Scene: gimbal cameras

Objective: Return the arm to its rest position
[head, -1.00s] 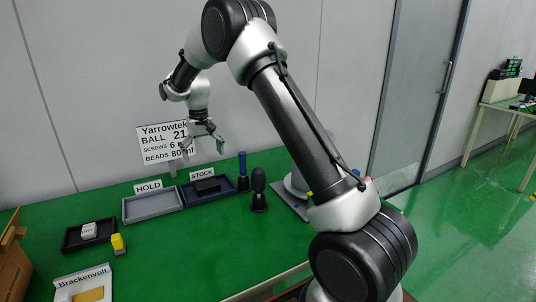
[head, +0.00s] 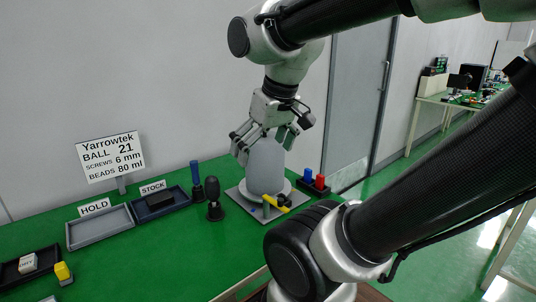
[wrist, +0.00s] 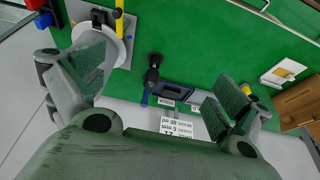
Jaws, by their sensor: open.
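My gripper (head: 263,145) hangs at the upper middle of the head view, fingers pointing down. Its fingers are spread with nothing between them. In that picture it overlaps the upper part of a grey cylinder on a square base plate (head: 240,196); I cannot tell the distance between them. In the wrist view both green-padded fingers of my gripper (wrist: 160,78) stand wide apart, with the green table (wrist: 190,40) seen between them. My arm is raised and bent above the table, its links crossing the right of the head view.
The table holds a grey HOLD tray (head: 75,237), a dark STOCK tray (head: 183,204), a black-headed tool (head: 214,190), a blue-handled tool (head: 196,173) and a yellow-handled valve (head: 275,203). Red (head: 320,182) and blue pieces stand right of the plate. A sign (head: 110,157) stands behind.

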